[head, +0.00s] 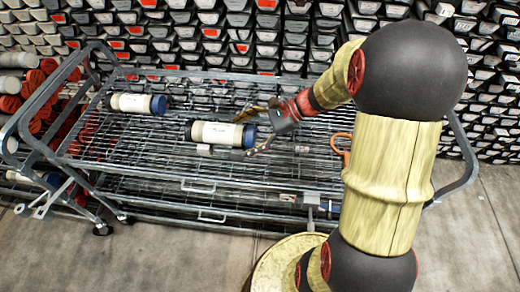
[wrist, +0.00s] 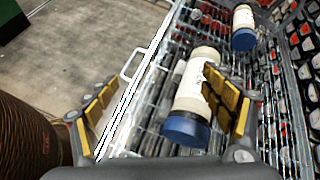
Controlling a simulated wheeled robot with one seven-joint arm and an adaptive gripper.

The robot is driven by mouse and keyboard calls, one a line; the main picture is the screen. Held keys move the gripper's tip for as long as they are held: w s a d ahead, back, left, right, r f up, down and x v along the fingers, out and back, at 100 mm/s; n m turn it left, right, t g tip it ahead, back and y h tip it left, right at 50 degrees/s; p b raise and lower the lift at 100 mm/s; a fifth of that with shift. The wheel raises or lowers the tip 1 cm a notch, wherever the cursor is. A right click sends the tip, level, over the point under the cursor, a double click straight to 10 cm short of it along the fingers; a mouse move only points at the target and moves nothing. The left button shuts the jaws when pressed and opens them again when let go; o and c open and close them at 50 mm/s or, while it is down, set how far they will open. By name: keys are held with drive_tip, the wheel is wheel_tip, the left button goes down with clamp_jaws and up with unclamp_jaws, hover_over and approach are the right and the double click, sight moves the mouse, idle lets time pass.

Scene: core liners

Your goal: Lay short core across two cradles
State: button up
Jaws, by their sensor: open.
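A white core with a blue end cap (head: 215,132) lies on the wire top of a metal cart (head: 300,84). My gripper (head: 252,130) is open at its blue-capped end. In the wrist view the core (wrist: 195,85) lies beyond my gripper (wrist: 160,80), closer to the right finger, which overlaps its side. I cannot tell whether they touch. A second white core with a blue cap (head: 130,103) lies farther left; it also shows at the top of the wrist view (wrist: 243,22). I cannot tell which is shorter. A small pale bracket (head: 203,150) shows under the near core; I cannot clearly make out two cradles.
Racks of stacked trays (head: 220,40) rise behind the cart. Red-ended tubes (head: 15,82) are stacked at the left. An orange looped object (head: 341,146) is on the right of the cart. The concrete floor (head: 180,260) in front is clear.

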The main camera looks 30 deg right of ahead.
drive_tip(key=s+a+r+n+g+h, duration=0.1)
drive_tip(key=s+a+r+n+h, duration=0.2)
drive_tip(key=s+n, duration=0.25)
drive_tip(key=s+a+r+n+g+h, duration=0.2)
drive_tip(key=s+a+r+n, duration=0.15)
drive_tip(key=s+n, duration=0.2)
drive_tip(key=s+d+r+n+t+h, duration=0.3)
drive_tip(key=s+r+n+h, duration=0.2)
drive_tip(key=s+r+n, duration=0.1)
drive_tip(key=s+n, duration=0.1)
drive_tip(key=n, duration=0.1)
drive_tip(key=shift+r+n+t, duration=0.2)
drive_tip(key=shift+n+t, duration=0.1)
drive_tip(key=shift+t, duration=0.1)
drive_tip(key=shift+o, duration=0.3)
